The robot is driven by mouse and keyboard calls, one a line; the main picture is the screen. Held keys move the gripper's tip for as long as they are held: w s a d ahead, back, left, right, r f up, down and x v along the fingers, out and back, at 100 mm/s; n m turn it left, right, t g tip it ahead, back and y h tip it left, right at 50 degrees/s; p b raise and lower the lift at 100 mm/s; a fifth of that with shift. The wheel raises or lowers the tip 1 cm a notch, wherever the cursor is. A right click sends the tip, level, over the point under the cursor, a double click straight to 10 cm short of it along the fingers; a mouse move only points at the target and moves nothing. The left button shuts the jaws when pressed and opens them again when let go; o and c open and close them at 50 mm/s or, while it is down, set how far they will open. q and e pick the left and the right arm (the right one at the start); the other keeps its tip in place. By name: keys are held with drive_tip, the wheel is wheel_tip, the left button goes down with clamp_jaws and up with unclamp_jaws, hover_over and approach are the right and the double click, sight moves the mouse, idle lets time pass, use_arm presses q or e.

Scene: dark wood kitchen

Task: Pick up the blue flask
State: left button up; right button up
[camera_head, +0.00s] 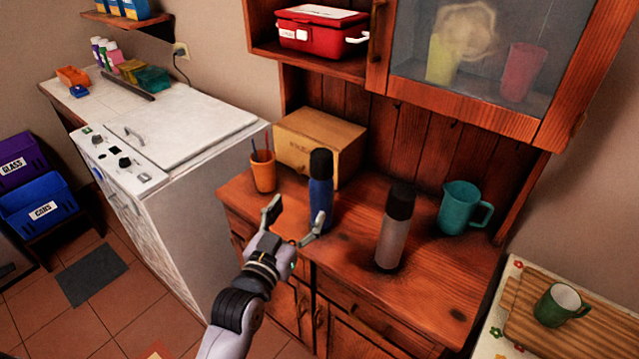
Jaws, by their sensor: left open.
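The blue flask (321,197) with a black cap stands upright on the wooden cabinet top, left of its middle. My left gripper (297,216) is open just in front of the flask, its fingers spread and nothing between them. Its right fingertip overlaps the flask's lower part in the picture; I cannot tell whether it touches. My right gripper is out of view.
A grey flask (393,236) with a black cap and a teal jug (463,208) stand to the right. An orange cup (263,173) holding sticks stands to the left, and a wooden bread box (310,140) is behind. The cabinet's front right top (440,285) is clear.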

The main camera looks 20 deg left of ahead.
use_arm(q)
drive_tip(key=p, duration=0.1)
approach(317, 178)
drive_tip(key=w+r, duration=0.1)
drive_tip(key=w, duration=0.3)
drive_tip(key=w+d+p, duration=0.1)
drive_tip(key=w, duration=0.2)
drive_tip(key=shift+d+f, duration=0.1)
drive_tip(key=shift+f, duration=0.1)
drive_tip(key=shift+w, duration=0.35)
drive_tip(key=w+p, duration=0.1)
drive_tip(key=w, duration=0.1)
drive_tip(key=w+p, duration=0.1)
drive_tip(key=w, duration=0.1)
drive_tip(key=shift+w+a+f, duration=0.2)
drive_tip(key=shift+w, duration=0.05)
drive_tip(key=shift+w+f, duration=0.1)
drive_tip(key=shift+w, duration=0.25)
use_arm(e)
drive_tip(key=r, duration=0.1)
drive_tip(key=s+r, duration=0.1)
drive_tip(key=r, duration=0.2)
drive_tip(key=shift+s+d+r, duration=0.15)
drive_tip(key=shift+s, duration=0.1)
use_arm(q)
drive_tip(key=shift+c, duration=0.4)
